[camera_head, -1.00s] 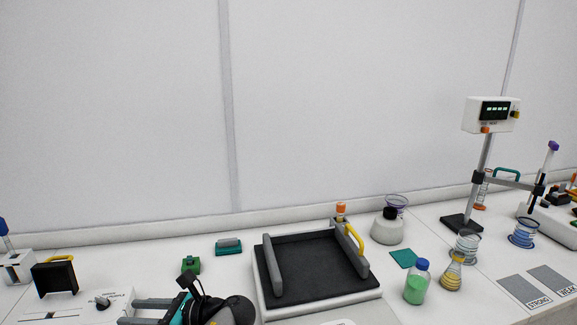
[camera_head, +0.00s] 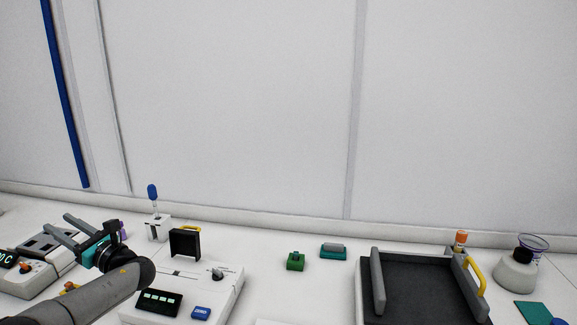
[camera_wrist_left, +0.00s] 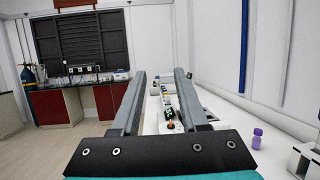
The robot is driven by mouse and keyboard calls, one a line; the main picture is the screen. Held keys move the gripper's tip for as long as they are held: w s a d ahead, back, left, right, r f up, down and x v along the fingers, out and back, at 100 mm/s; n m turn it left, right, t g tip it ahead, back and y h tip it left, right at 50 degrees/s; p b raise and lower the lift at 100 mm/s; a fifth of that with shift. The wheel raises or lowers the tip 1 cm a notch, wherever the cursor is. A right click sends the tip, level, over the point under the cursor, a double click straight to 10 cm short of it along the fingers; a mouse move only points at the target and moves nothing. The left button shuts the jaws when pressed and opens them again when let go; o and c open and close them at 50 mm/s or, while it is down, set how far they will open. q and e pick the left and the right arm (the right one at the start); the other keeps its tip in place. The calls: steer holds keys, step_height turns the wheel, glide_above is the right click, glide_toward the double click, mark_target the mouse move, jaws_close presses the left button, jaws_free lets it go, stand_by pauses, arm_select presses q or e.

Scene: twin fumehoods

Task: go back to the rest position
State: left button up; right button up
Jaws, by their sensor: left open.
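My left gripper (camera_head: 64,229) is open and empty in the head view. It is at the left, raised over the bench, with its two grey fingers pointing left. In the left wrist view its fingers (camera_wrist_left: 155,100) stand apart, with nothing between them but the distant bench and room. My left arm comes in from the lower left. My right gripper is in neither view.
A hotplate-like device (camera_head: 35,262) is at the left, partly behind my gripper and arm. A white instrument (camera_head: 222,290) and a black tray (camera_head: 418,292) stand along the bench. A purple-capped vial (camera_wrist_left: 257,138) shows in the wrist view.

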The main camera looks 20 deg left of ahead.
arm_select(q)
steer(key=s+a+f+n+t+h, duration=0.1)
steer(key=s+a+f+t+h, duration=0.2)
steer(key=f, duration=0.7)
steer(key=s+a+f+t+h, duration=0.1)
steer(key=s+a+f+h, duration=0.3)
steer(key=f, duration=0.6)
steer(key=s+d+f+n+t+h, duration=0.15)
steer(key=s+f+n+h, duration=0.5)
steer(key=s+f, duration=0.7)
steer(key=s+d+f+n+g+h, duration=0.1)
steer(key=s+d+f+n+h, duration=0.15)
steer(key=d+f, duration=0.85)
steer(key=s+d+f+n+h, duration=0.15)
steer(key=s+d+f, duration=0.45)
steer(key=d, duration=1)
steer(key=d+f+n+h, duration=0.15)
steer(key=d+f, duration=0.25)
steer(key=d, duration=1)
steer(key=d+f+n+h, duration=0.15)
steer(key=d+f, duration=0.25)
steer(key=d, duration=0.9)
step_height(320, 180, down, 10)
steer(key=d+h+b, duration=0.1)
steer(key=b, duration=0.9)
steer(key=shift+d+m, duration=0.3)
steer(key=shift+m, duration=0.05)
